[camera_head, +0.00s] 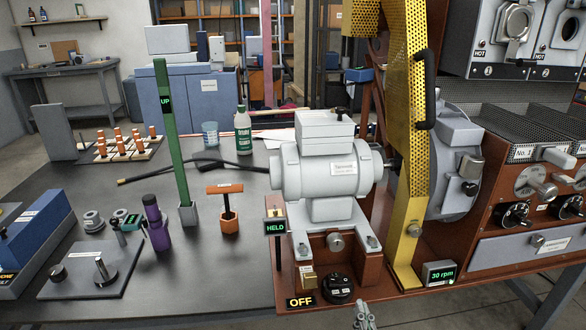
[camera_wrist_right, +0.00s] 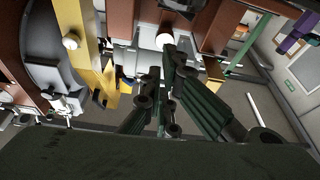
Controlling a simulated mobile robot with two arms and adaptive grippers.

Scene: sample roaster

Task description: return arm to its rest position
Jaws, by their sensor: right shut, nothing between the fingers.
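My right gripper (camera_head: 364,312) shows only by its tip at the bottom edge of the head view, just in front of the red-brown machine base (camera_head: 390,290). In the right wrist view its dark green fingers (camera_wrist_right: 168,98) are together with nothing between them. The rest of the right arm is out of the head view. My left gripper is not in view.
Near the tip stand a black knob (camera_head: 338,288), an "OFF" display (camera_head: 300,302) and a "30 rpm" display (camera_head: 440,273). A grey motor (camera_head: 325,170) and a yellow perforated guard (camera_head: 416,130) rise behind. A green post (camera_head: 172,130) stands on the dark table (camera_head: 190,270).

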